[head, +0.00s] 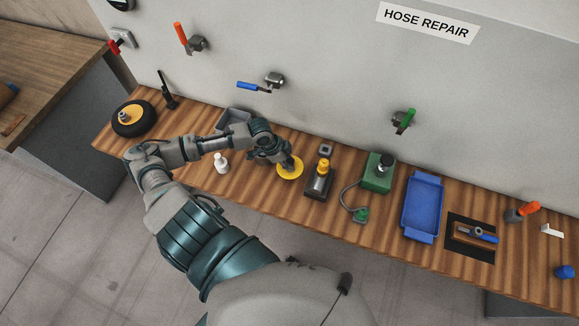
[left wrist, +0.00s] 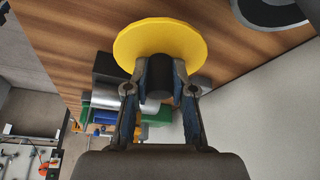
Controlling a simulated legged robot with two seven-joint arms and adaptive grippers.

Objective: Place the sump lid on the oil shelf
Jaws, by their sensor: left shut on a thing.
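The sump lid looks to be the round yellow disc (head: 291,171) with a dark knob, over the middle of the wooden shelf (head: 240,184). My left gripper (head: 284,160) is shut on its knob from above. In the left wrist view the yellow disc (left wrist: 160,40) sits beyond my left fingertips (left wrist: 159,75), which close on the black knob (left wrist: 158,88) from both sides. I cannot tell whether the disc touches the wood. No label naming an oil shelf shows. My right gripper is not in view.
A white bottle (head: 221,162) and a grey bin (head: 234,118) are left. Valve handles stick out of the wall.

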